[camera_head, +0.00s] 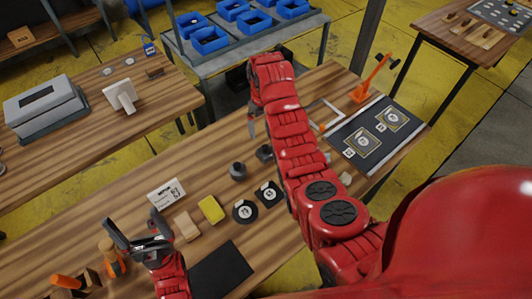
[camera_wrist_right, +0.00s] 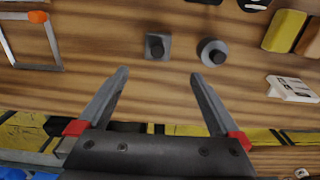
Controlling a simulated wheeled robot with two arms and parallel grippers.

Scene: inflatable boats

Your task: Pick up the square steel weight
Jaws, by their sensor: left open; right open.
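The square steel weight (camera_wrist_right: 158,46) is a grey square block with a dark knob, standing on the wooden table. In the head view the square steel weight (camera_head: 264,153) shows just left of my right arm, partly hidden by it. My right gripper (camera_wrist_right: 160,74) is open and empty; in the wrist view the weight appears just beyond the gap between its fingertips, not between the fingers. A round steel weight (camera_wrist_right: 212,52) with a dark knob stands beside it, also seen in the head view (camera_head: 238,171). My left gripper (camera_head: 133,230) is open and empty over the table's left part.
A yellow block (camera_head: 211,209), a wooden block (camera_head: 187,226), a white label card (camera_head: 166,194) and black round and square markers (camera_head: 245,211) lie nearby. A metal frame with an orange corner (camera_wrist_right: 35,66) lies to one side. A dark board (camera_head: 367,138) is at the right.

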